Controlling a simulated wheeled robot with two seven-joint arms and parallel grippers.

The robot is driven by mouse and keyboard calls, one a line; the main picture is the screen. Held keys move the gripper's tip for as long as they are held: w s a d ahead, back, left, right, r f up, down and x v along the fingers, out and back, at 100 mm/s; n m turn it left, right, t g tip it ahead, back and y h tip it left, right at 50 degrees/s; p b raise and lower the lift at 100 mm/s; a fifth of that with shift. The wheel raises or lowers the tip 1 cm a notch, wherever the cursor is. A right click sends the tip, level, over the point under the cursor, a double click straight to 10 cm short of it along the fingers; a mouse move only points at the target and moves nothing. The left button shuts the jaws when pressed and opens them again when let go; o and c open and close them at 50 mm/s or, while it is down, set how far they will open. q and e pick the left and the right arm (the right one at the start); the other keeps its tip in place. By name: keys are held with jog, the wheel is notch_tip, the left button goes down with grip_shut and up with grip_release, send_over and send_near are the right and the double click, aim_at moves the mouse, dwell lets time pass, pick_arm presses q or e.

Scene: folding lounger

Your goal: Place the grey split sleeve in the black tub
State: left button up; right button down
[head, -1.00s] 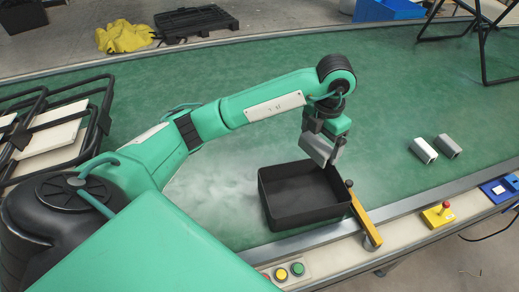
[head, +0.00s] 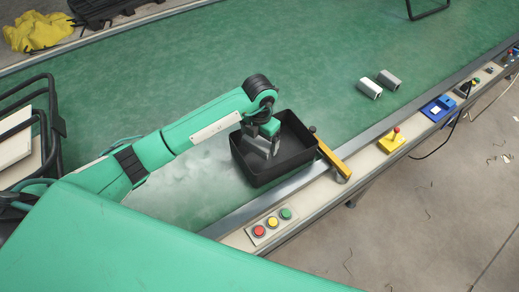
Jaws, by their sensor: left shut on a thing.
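The black tub (head: 292,171) sits on the green belt beside its near metal edge. My left arm comes in from the left, and my left gripper (head: 272,150) points down over the tub, within its outline. It is shut on the grey split sleeve (head: 257,146), which is mostly hidden by the gripper and looks small and dim here. I cannot tell whether the sleeve touches the tub floor. My right gripper is not in view.
A whitish sleeve (head: 370,88) and a grey sleeve (head: 389,80) lie on the belt at right. A yellow bar (head: 333,160) stands close to the tub's right side. Buttons (head: 272,222) and a yellow switch box (head: 391,142) line the near rail. The belt behind the tub is clear.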

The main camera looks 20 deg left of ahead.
aim_at(260, 159)
pick_arm(q)
notch_tip(260, 159, down, 3)
jog(key=shift+r, duration=0.2)
notch_tip(260, 159, down, 4)
jog(key=shift+p, duration=0.45)
jog(key=shift+f, duration=0.2)
jog(key=o, duration=0.7)
jog(key=shift+r, duration=0.1)
